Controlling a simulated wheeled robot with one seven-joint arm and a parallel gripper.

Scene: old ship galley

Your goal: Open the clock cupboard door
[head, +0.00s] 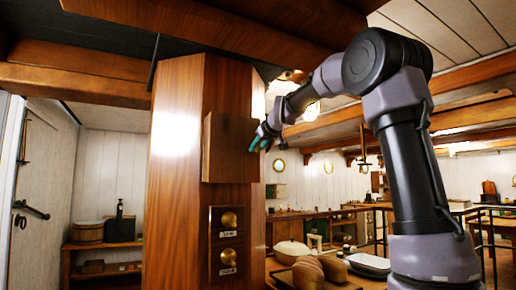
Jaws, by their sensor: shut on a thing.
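The clock cupboard (207,148) is a small wooden box on the face of a tall varnished wood column. Its door (228,155) is the darker wooden front panel; I cannot tell whether it stands slightly ajar. My gripper (256,143) is at the right edge of the door, at about mid-height, reaching in from the right. Its teal fingertips are closed at that edge. The part they hold, and any handle there, is too small and covered to make out.
Two brass knobs (228,238) on a plate sit on the column below the cupboard. A ceiling beam (230,25) runs close above the arm. Bread loaves (308,272) and a lidded pot (291,251) stand on a surface at lower right. Shelves are at left.

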